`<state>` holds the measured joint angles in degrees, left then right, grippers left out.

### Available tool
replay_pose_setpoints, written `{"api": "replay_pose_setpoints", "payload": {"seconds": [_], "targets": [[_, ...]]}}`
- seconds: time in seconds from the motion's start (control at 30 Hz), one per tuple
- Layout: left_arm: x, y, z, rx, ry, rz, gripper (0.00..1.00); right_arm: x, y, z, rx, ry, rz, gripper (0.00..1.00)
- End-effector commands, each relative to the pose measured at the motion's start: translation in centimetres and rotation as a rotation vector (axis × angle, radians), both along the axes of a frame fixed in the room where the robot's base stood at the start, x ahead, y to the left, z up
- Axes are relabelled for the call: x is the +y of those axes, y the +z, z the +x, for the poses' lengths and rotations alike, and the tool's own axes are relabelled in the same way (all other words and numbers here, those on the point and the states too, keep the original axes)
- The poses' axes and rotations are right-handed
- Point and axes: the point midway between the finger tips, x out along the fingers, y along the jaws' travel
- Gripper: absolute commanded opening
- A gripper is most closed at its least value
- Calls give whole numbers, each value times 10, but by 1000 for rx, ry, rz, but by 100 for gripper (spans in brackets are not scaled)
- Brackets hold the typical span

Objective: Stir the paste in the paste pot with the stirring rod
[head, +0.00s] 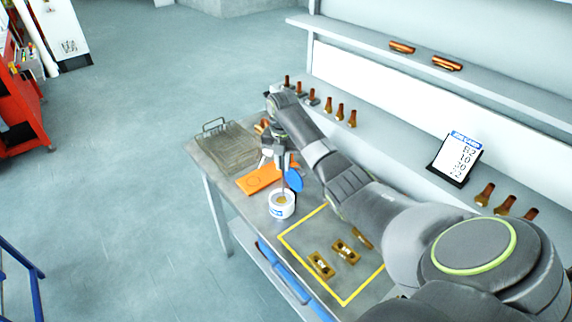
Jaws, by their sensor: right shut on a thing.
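The paste pot (281,210) is a small white tub with a blue label, standing open on the metal table. Yellowish paste (282,200) shows inside it. My right gripper (282,166) is above the pot, pointing down, shut on the stirring rod (282,185). The thin grey rod hangs roughly upright, and its lower end reaches into the pot's mouth. The exact depth of its tip in the paste cannot be told. A blue round lid (294,180) shows just behind the pot, beside the gripper. My left gripper is not in view.
An orange mat (259,179) and a wire mesh basket (226,148) lie left of the pot. Brass parts (346,251) sit in a yellow-outlined area at right. Several copper-coloured pieces (340,112) stand along the back ledge, near a job card (455,158).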

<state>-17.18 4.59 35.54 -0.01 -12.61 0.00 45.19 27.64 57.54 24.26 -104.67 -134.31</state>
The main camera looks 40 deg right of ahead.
Motion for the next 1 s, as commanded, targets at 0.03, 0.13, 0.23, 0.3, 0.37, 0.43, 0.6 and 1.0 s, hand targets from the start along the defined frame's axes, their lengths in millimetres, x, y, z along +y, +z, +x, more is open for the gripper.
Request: {"api": "replay_pose_setpoints", "payload": {"seconds": [0.03,0.13,0.23,0.3,0.37,0.43,0.6,1.0], "targets": [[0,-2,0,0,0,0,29,2,0,3,-1,1,0,0],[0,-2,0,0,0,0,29,3,0,5,-1,0,-1,0],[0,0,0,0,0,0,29,6,1,5,-1,1,-1,0],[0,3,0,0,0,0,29,9,1,6,-1,1,-1,0],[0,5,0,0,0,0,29,13,1,7,-1,2,1,0],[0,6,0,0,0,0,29,16,1,8,-1,2,1,0],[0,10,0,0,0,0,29,19,1,6,-1,1,-1,0],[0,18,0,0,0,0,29,30,0,-4,-1,1,-1,0]]}}
